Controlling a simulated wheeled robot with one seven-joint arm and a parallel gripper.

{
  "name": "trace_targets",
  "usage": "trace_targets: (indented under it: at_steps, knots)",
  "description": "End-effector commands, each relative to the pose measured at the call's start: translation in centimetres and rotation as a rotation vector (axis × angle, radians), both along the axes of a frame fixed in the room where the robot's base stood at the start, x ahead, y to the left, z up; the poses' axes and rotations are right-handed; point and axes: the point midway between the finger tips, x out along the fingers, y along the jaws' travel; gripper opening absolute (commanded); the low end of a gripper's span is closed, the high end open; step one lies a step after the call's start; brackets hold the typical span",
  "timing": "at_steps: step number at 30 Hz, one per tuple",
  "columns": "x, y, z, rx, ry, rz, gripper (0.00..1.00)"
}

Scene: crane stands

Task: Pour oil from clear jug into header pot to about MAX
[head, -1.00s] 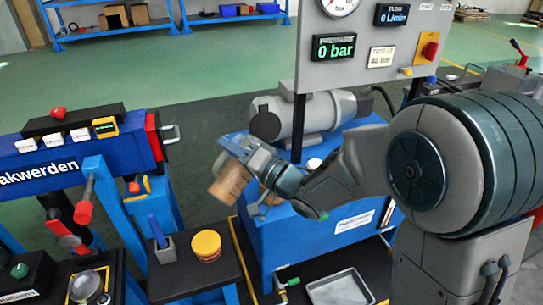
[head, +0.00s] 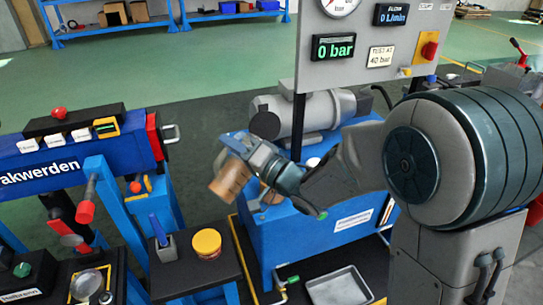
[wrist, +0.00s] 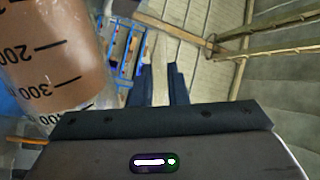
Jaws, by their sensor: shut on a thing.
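The clear jug (head: 229,183) holds brown oil and is at my gripper (head: 245,160), in front of the blue power unit. No pouring stream shows. I cannot identify the header pot or its MAX mark for certain; a round metal-rimmed vessel (head: 87,285) is at the lower left.
A yellow round lid (head: 207,242) and a grey holder (head: 165,248) sit on a black-topped stand. A blue stand with red knobs (head: 85,150) is at left. A metal tray (head: 340,287) lies low at centre. The gauge panel (head: 372,50) rises behind my arm.

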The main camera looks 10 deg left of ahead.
Motion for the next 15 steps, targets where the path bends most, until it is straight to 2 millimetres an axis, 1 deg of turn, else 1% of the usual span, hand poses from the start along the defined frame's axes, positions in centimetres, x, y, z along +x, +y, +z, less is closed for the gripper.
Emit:
trace_targets:
  at_steps: [15]
  knots:
    - [0.22, -0.10, 0.42, 0.013, 0.020, 0.000, 0.00]
